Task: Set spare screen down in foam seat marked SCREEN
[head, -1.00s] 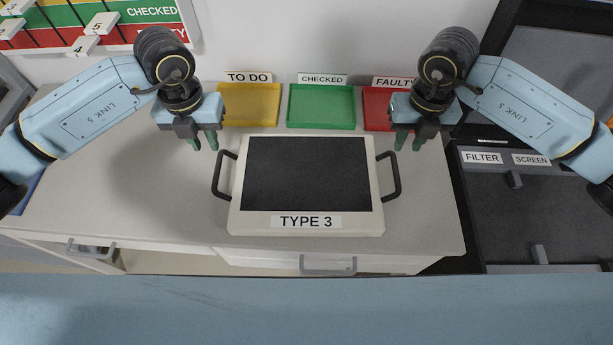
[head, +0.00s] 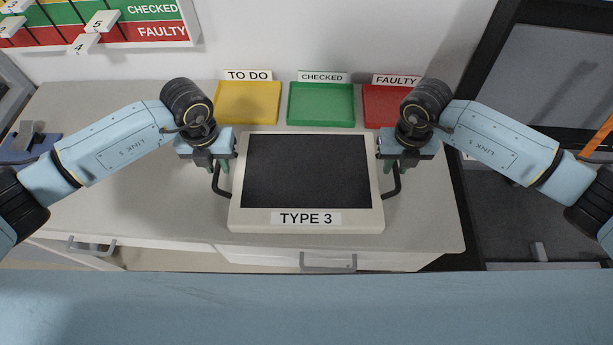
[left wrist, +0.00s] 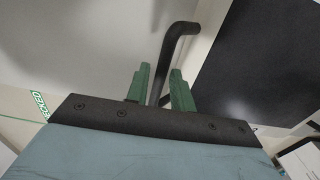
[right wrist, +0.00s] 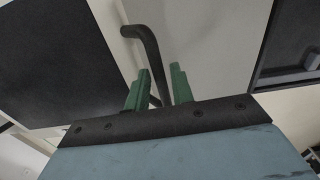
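The spare screen (head: 306,172) lies flat on the counter, a cream frame around a dark panel with a TYPE 3 label and a black handle on each side. My left gripper (head: 219,164) is at its left handle; in the left wrist view that handle (left wrist: 172,60) runs between the two open green fingers (left wrist: 160,90). My right gripper (head: 396,164) is at the right handle; in the right wrist view that handle (right wrist: 150,58) passes between the open fingers (right wrist: 160,88). The foam case (head: 500,215) is at the right; its labels are mostly hidden by my right arm.
Yellow TO DO (head: 248,103), green CHECKED (head: 321,104) and red FAULTY (head: 385,106) trays stand behind the screen. The counter (head: 120,200) left of the screen is clear. A status board (head: 150,20) is at the back left. The case's lid stands open at the right.

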